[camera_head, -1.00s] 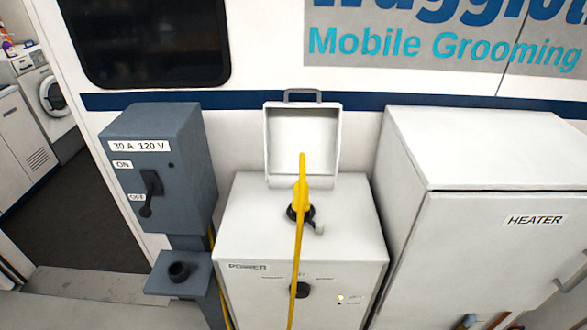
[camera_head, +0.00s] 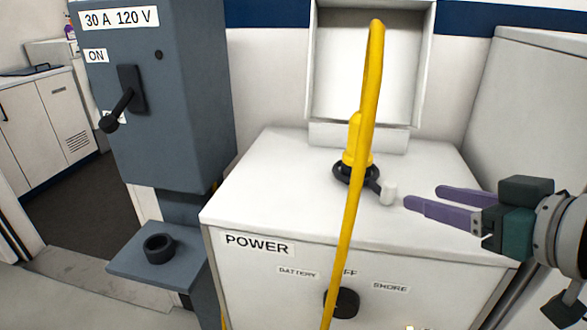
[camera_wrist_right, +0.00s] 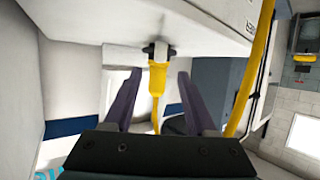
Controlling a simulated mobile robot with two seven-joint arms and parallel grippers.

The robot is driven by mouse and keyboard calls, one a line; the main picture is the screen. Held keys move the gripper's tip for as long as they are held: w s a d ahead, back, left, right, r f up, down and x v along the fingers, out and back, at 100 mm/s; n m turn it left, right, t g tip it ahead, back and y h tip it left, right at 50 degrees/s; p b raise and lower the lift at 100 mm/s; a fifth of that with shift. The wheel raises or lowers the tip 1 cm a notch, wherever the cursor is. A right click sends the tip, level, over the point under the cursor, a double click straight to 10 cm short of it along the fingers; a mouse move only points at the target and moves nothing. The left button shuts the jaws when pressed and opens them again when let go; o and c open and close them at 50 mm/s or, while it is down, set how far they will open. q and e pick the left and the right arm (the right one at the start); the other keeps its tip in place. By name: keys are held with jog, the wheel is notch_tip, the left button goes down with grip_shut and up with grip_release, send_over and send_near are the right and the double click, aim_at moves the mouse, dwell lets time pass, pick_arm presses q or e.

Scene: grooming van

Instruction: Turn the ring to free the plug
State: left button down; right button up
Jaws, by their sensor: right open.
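The yellow plug (camera_head: 354,140) stands upright in a black ring (camera_head: 350,175) on top of the white power box (camera_head: 270,195). A yellow cable (camera_head: 362,130) arches from the plug and hangs down the box's front. The ring has a short arm with a pale knob (camera_head: 389,192) pointing to the lower right. My right gripper (camera_head: 406,196) is open, its purple fingers just right of the knob, with no clear contact. In the right wrist view the plug (camera_wrist_right: 157,80) and the dark ring (camera_wrist_right: 158,50) show beyond and between the open fingers (camera_wrist_right: 157,75). My left gripper is out of view.
A grey breaker box (camera_head: 150,100) with a lever stands at left, above a shelf with a black holder (camera_head: 159,248). The power box's raised lid (camera_head: 365,75) is behind the plug. A white cabinet (camera_head: 540,110) is at right. A dial (camera_head: 341,302) is on the front.

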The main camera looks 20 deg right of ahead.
aim_at(394, 189)
jog(key=b+x, duration=0.1)
jog(key=x, duration=0.8)
jog(key=shift+w+f, duration=0.15)
jog(key=shift+w, duration=0.05)
jog(key=shift+c, duration=0.4)
grip_shut()
dwell(0.8)
